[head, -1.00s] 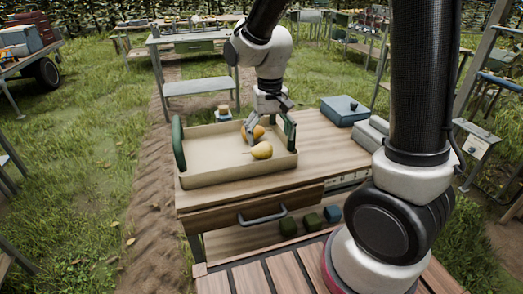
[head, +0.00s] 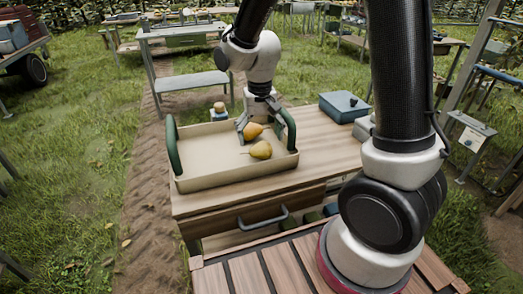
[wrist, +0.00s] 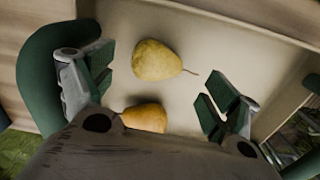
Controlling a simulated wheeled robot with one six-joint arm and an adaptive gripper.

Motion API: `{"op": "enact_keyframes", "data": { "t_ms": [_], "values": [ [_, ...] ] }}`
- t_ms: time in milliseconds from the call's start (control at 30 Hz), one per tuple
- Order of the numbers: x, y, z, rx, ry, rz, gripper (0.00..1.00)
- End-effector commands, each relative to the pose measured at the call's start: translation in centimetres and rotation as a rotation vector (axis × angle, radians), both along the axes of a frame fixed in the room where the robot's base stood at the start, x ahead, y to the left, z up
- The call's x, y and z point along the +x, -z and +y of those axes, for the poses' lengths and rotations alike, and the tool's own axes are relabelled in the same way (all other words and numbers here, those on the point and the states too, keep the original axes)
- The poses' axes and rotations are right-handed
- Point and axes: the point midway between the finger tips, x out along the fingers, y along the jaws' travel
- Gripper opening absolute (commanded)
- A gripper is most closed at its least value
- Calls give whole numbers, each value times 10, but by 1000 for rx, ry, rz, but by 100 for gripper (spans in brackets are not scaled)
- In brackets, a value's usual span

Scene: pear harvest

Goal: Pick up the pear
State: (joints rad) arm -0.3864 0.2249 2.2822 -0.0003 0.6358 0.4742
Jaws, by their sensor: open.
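Two yellow pears lie in a beige tray (head: 205,178) with green handles. The nearer pear (head: 260,150) lies on its side in the head view; it also shows whole at the upper middle of the wrist view (wrist: 158,60), its stem pointing right. The other pear (head: 253,131) is close behind it, and in the wrist view (wrist: 145,117) its lower part is hidden by my gripper's body. My gripper (head: 257,120) is open above the tray's far right part, by the farther pear. In the wrist view its fingers (wrist: 161,88) stand apart, with no pear held.
The tray stands on a wooden table (head: 325,150) with a drawer. A blue box (head: 344,106) is at the table's back right. The tray's left part is empty. A green handle (head: 289,128) rises close to my gripper's right.

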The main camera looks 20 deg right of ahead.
Motion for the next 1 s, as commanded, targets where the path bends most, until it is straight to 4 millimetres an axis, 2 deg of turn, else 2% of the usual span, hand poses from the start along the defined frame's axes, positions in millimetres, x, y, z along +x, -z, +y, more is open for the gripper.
{"op": "enact_keyframes", "data": {
  "t_ms": [300,400,600,667,900,1000],
  "values": [
    [5,47,-3,-1,0,2,88],
    [6,53,-3,0,0,0,88],
    [6,54,-3,0,0,-1,88],
    [6,54,-3,1,0,-1,81],
    [6,54,-3,1,0,-1,37],
    [6,54,-3,1,0,-1,36]
  ]
}}
